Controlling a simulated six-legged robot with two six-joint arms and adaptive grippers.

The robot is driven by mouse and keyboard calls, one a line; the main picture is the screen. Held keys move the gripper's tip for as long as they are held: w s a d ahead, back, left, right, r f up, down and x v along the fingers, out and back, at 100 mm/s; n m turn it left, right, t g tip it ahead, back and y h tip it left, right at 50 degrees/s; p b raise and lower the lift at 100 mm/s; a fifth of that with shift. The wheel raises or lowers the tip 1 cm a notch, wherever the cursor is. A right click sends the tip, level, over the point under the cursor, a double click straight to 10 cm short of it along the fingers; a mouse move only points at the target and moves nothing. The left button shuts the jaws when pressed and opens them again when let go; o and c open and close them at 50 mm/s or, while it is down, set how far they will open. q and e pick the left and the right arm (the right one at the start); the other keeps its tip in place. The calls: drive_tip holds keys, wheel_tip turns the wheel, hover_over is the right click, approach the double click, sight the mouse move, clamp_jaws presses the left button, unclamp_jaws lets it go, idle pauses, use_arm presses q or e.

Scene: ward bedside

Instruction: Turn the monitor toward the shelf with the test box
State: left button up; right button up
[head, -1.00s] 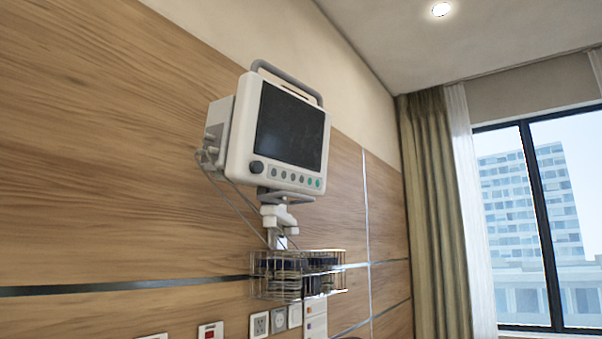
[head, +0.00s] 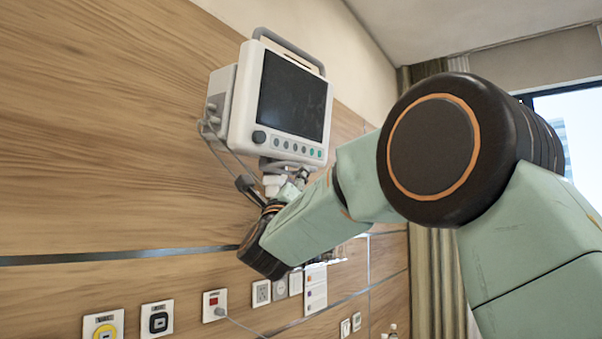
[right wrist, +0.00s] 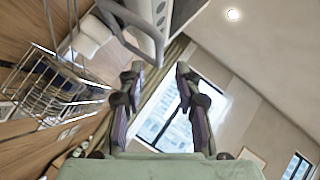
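The monitor (head: 292,97), a white box with a dark screen, knob and top carry handle, is mounted on the wood-panelled wall, its screen facing right and toward me. In the right wrist view its edge (right wrist: 186,14) shows at the top, with a grey curved bar (right wrist: 135,28) beside it. My right gripper (head: 272,184) is just below the monitor, by its white mount. It is open, with two spread fingers and nothing visible between them in the right wrist view (right wrist: 158,75). Contact with the mount is unclear. The left gripper, shelf and test box are not in view.
A wire basket (right wrist: 45,85) hangs below the mount, mostly hidden behind my arm in the head view. Cables run from the monitor's left side. Wall sockets (head: 160,318) line the panel below. A curtain (head: 424,200) and window are at the right.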

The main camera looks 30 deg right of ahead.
drive_tip(key=p+x, duration=0.3)
drive_tip(key=x, duration=0.4)
drive_tip(key=shift+w+d+r+p, duration=0.1)
drive_tip(key=shift+w+d+p, duration=0.1)
drive_tip(key=shift+p, duration=0.15)
drive_tip(key=shift+w, duration=0.15)
drive_tip(key=shift+s+d, duration=0.1)
drive_tip(key=shift+s, duration=0.2)
drive_tip(key=c, duration=0.5)
drive_tip(key=shift+w, duration=0.15)
clamp_jaws()
